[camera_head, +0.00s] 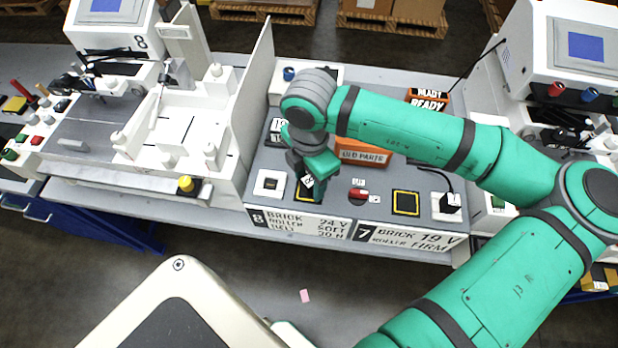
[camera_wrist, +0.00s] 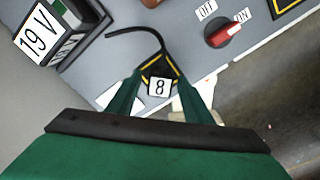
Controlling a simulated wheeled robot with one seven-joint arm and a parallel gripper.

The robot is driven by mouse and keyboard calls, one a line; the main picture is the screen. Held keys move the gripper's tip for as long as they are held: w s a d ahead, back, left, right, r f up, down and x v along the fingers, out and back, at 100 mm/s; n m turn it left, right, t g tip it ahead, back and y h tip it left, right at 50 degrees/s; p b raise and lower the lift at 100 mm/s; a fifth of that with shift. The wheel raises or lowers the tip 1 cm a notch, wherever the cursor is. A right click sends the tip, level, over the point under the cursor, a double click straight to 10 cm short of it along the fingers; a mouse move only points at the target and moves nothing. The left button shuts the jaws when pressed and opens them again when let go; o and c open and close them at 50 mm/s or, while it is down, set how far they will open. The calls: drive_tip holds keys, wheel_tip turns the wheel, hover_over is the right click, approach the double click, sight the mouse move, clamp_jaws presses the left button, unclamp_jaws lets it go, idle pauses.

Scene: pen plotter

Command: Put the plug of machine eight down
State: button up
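The plug of machine eight (camera_wrist: 159,86) is a small dark block with a white label reading 8, and a black cable runs off it. In the wrist view it sits between the two fingers of my gripper (camera_wrist: 160,82), which look shut on it. In the head view my gripper (camera_head: 309,184) points down at the front of the grey bench, with the white label of the plug (camera_head: 308,181) showing beside a finger. A yellow-edged black square (camera_head: 299,195) lies directly below, partly hidden. Whether the plug touches it I cannot tell. The white square socket (camera_head: 269,183) to the left is empty.
A red OFF/ON knob (camera_head: 358,195) is close on the right. Another yellow-edged square (camera_head: 405,203) lies bare beyond it, and a second plug (camera_head: 449,202) sits in machine seven's socket. An orange OLD PARTS bin (camera_head: 362,152) stands behind. White machine eight (camera_head: 225,120) stands left.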

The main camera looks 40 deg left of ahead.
sight(309, 180)
drive_tip(key=shift+r, duration=0.15)
wheel_tip(309, 180, up, 12)
idle(0.6)
